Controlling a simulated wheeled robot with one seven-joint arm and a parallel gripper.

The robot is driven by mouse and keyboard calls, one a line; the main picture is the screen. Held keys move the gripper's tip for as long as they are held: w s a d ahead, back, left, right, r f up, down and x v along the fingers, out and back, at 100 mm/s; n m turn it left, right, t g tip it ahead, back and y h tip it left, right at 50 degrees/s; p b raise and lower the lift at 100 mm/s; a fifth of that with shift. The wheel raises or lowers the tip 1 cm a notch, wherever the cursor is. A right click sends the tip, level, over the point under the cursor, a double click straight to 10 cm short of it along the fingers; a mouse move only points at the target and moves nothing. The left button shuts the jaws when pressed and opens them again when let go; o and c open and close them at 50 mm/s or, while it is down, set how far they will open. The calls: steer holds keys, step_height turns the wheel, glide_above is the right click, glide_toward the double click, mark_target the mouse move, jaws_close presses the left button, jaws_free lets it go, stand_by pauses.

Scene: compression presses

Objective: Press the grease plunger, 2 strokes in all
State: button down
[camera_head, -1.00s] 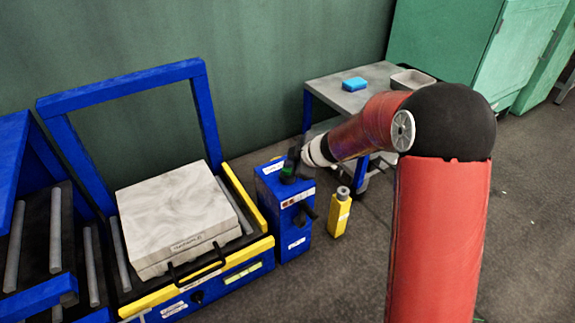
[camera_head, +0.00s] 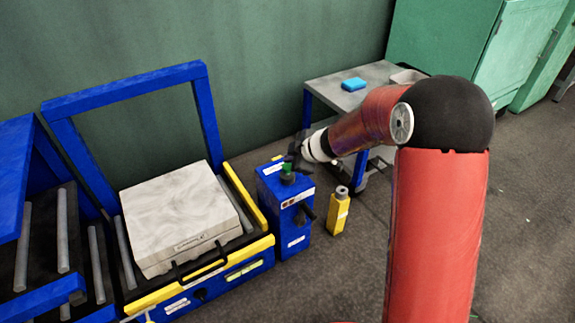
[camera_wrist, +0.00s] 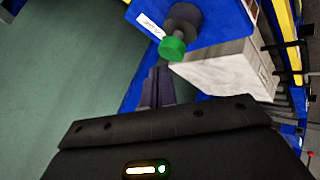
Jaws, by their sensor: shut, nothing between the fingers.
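The grease plunger (camera_head: 287,168) is a green-capped knob on a dark stem, on top of a blue box (camera_head: 270,200) right of the press. In the wrist view the green cap (camera_wrist: 173,48) shows at the top middle, its dark stem (camera_wrist: 185,18) behind it against the blue top. My gripper (camera_head: 296,158) is beside and slightly above the cap in the head view, partly blurred against the wall. In the wrist view its fingers (camera_wrist: 157,88) are together and empty, just short of the cap, with a small gap seemingly between.
A dark lever (camera_head: 304,214) sticks out of the box's front. A yellow bottle (camera_head: 338,212) stands on the floor at right. A grey table (camera_head: 345,95) is behind.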

step_height(320, 180, up, 5)
steer(key=p, duration=0.6)
stand_by(0.7)
steer(key=shift+r, duration=0.15)
steer(key=s+d+r+m+t+h, duration=0.2)
steer(key=d+r+m+t+h, duration=0.25)
steer(key=d+r, duration=0.55)
steer(key=s+d+r+m+h, duration=0.4)
steer(key=s+d+r+m, duration=0.35)
steer(key=s, duration=0.25)
steer(key=s+f+m+g+y, duration=0.1)
steer(key=s+m+g, duration=0.4)
steer(key=s, duration=1.7)
steer(key=shift+s+a+f+m+y, duration=0.2)
steer(key=shift+s+f+m+y, duration=0.2)
steer(key=shift+m, duration=0.2)
